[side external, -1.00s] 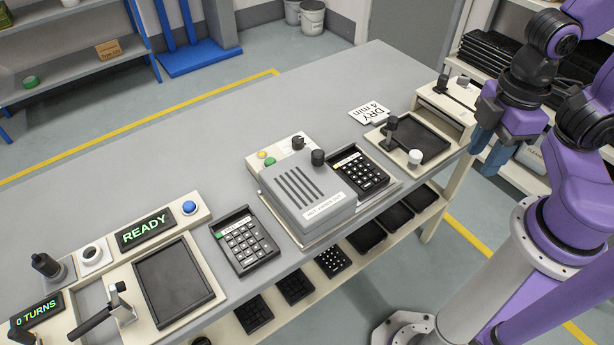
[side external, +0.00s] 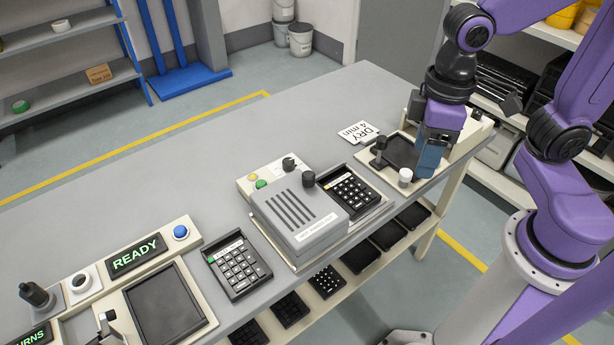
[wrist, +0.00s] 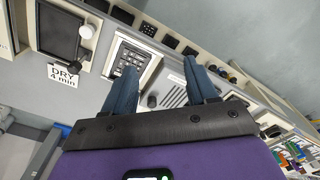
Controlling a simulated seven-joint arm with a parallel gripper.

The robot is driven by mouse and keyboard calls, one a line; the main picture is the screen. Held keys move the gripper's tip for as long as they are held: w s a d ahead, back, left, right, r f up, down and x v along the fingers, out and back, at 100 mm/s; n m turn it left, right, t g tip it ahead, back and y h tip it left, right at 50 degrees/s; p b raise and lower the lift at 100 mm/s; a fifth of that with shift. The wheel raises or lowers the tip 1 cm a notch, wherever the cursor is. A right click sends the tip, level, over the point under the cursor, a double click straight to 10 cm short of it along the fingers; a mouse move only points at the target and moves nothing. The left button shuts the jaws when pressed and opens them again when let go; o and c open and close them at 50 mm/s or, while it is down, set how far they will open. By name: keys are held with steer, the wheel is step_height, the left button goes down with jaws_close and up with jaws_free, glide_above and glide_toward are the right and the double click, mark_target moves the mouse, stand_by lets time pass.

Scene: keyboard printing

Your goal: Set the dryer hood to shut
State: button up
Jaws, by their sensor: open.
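The dryer hood (side external: 297,217) is a grey slotted box with a black knob (side external: 308,180) and a white label. It sits at the left of its cream dryer base (side external: 375,205), and the keypad (side external: 348,192) to its right is uncovered. In the wrist view the slotted hood (wrist: 174,97) shows partly between and behind my fingers, with the keypad (wrist: 131,59) beside it. My gripper (side external: 430,170) is open and empty, with blue fingers, above the right end of the bench, to the right of the hood. The fingers (wrist: 162,85) also show in the wrist view.
A dark tray station (side external: 400,152) with a black lever and white knob (side external: 405,176) lies under and beside my gripper. A "DRY 4 min" card (side external: 358,132) lies behind it. Another keypad (side external: 239,266) and a READY display (side external: 136,256) are at left. The rear bench top is clear.

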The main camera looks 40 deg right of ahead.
steer(key=w+a+r+m, duration=0.1)
steer(key=w+a+m, duration=0.5)
steer(key=w, duration=0.4)
steer(key=m, duration=0.7)
glide_toward(309, 174)
step_height(309, 174, down, 10)
steer(key=shift+w+a+f, duration=0.1)
steer(key=shift+w, duration=0.05)
jaws_close()
